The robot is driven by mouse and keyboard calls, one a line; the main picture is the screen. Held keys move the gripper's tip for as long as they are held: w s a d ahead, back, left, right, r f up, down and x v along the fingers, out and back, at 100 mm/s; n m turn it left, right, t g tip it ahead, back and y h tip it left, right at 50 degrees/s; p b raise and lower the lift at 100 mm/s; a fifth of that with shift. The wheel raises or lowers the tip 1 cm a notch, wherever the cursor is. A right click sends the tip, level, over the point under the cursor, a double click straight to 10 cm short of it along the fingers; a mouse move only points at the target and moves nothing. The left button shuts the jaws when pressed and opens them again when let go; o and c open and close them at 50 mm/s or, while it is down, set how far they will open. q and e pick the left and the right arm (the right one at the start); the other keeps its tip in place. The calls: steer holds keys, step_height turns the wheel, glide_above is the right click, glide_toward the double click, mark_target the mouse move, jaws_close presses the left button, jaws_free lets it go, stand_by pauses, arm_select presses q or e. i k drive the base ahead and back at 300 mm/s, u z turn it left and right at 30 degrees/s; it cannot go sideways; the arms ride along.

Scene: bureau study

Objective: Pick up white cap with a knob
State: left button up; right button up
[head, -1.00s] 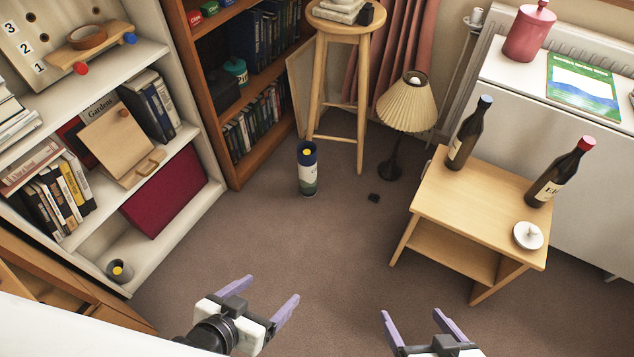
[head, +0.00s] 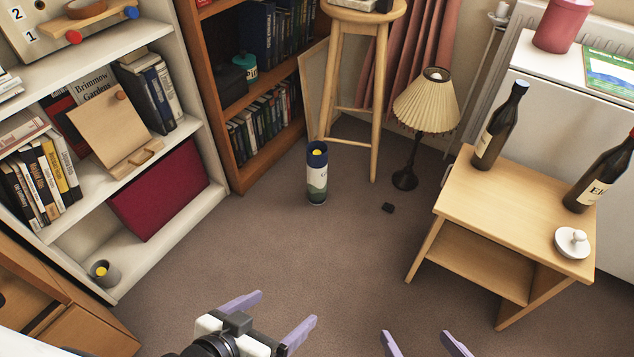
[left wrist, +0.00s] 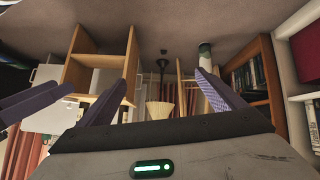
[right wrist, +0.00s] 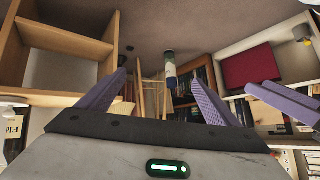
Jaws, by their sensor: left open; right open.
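The white cap with a knob (head: 572,242) lies on the right front part of the small wooden table (head: 490,190), knob up. My left gripper (head: 286,318) is open and empty over the carpet at the bottom of the head view; its fingers also show in the left wrist view (left wrist: 160,95). My right gripper (head: 425,345) is open and empty at the bottom edge, left of and nearer than the table; its fingers show in the right wrist view (right wrist: 160,95). Both grippers are well apart from the cap.
Two dark bottles (head: 497,130) stand on the table, one close behind the cap. A pleated lamp (head: 428,100), a stool (head: 350,80) and a tube (head: 316,175) stand behind. Shelves (head: 185,215) line the left. The middle carpet (head: 270,245) is clear.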

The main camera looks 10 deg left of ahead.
mark_target(573, 243)
steer(key=k, duration=0.45)
steer(key=z, duration=0.8)
steer(key=i, duration=0.35)
steer(key=z, duration=0.35)
